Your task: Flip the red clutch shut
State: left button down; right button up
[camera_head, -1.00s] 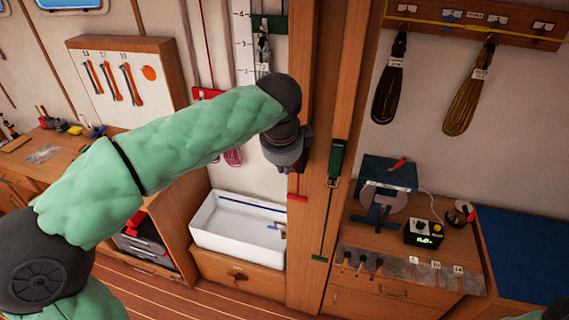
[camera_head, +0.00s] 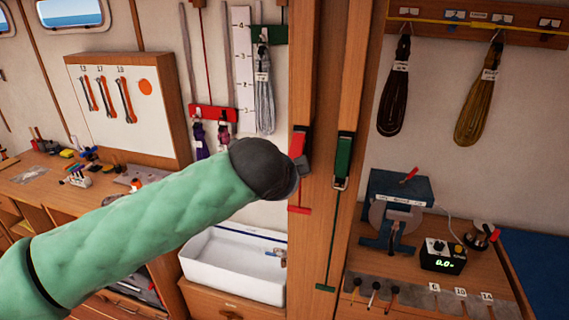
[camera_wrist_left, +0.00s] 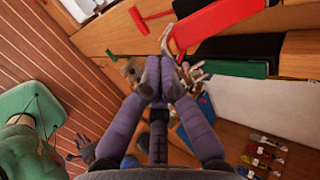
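The red clutch (camera_head: 299,142) is on the wooden post, left of the green clutch (camera_head: 343,159). In the left wrist view its red lever (camera_wrist_left: 218,22) appears to stand off a black body; how far it is open is unclear. My left gripper (camera_wrist_left: 161,78) has its purple fingers close together, with tips beside the metal end of the red lever. Whether they touch it, I cannot tell. The green clutch also shows in the wrist view (camera_wrist_left: 222,68). My right gripper is out of view.
A white sink (camera_head: 235,265) lies below my left arm. Coiled lines (camera_head: 264,95) hang behind the post on the left. A bench with a blue machine (camera_head: 400,190) and a display box (camera_head: 443,257) stands at the right.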

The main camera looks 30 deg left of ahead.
pick_arm(q)
jog(key=w+a+f+t+y+b, duration=0.1)
jog(key=w+a+f+t+b, duration=0.1)
jog(key=w+f+b, duration=0.5)
jog(key=shift+w+f+t+b, duration=0.3)
jog(key=shift+f+t+b, duration=0.5)
jog(key=shift+b, duration=2.4)
jog(key=shift+f, duration=0.15)
